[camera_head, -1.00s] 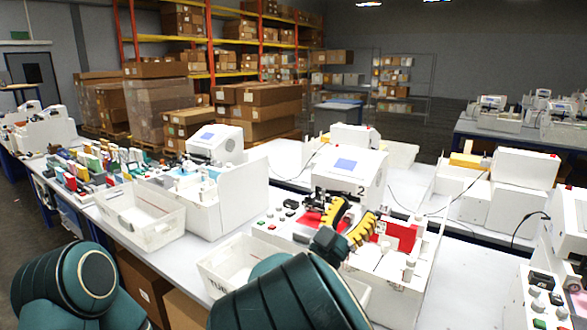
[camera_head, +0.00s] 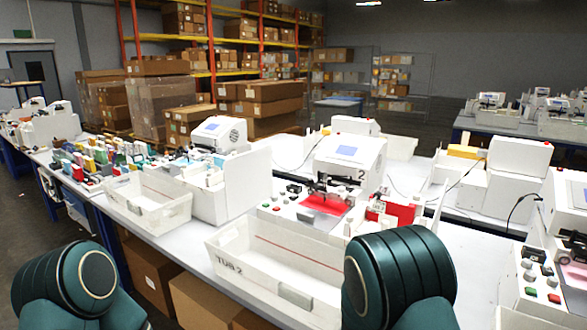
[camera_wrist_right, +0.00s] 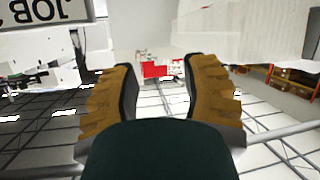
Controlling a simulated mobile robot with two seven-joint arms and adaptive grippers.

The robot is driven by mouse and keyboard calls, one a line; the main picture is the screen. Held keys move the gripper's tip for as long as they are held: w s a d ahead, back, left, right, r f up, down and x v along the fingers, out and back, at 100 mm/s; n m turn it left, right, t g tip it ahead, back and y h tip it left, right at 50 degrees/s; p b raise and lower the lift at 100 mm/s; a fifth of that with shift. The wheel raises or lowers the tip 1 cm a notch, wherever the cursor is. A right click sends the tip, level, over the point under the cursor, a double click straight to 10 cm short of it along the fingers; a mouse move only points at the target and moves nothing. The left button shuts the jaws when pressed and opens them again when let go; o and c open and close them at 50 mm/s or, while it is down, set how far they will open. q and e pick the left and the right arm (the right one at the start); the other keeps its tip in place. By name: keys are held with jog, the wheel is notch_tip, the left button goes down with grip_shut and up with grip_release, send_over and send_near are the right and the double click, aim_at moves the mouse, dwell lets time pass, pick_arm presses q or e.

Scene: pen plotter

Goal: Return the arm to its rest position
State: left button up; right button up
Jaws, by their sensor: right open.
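My right gripper (camera_wrist_right: 160,95) shows in the right wrist view with its two yellow-brown fingers spread apart and nothing between them. In the head view only a dark green part of my right arm shows at the bottom right; its gripper is out of that picture. Another dark green arm part of mine is at the bottom left, and my left gripper is not seen. The plotter marked 2 (camera_head: 348,160) stands on the table with a red sheet (camera_head: 322,203) on its bed. A second red piece (camera_head: 397,213) stands to its right.
A white tub marked TUB 2 (camera_head: 275,268) sits at the table's front edge. Another white tub (camera_head: 147,202) is to its left, near colourful small boxes (camera_head: 95,160). Other machines stand at the right (camera_head: 517,180). Cardboard boxes (camera_head: 150,280) are under the table.

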jog(key=s+a+f+g+y+b, duration=0.1)
jog(key=s+f+g+y, duration=0.15)
jog(key=s+f, duration=0.4)
jog(key=s+a+f+g+y+b, duration=0.1)
jog(key=s+f+g+y+b, duration=0.2)
jog(key=f, duration=0.6)
jog(key=s+a+f+n+g+y, duration=0.1)
jog(key=s+a+f+g+y, duration=0.1)
jog(key=s, duration=0.6)
jog(key=s+a+f+n+g+y+b, duration=0.1)
jog(key=s+a+f+g, duration=0.3)
jog(key=s, duration=0.4)
jog(key=shift+s+a+y, duration=0.15)
jog(key=shift+y, duration=0.4)
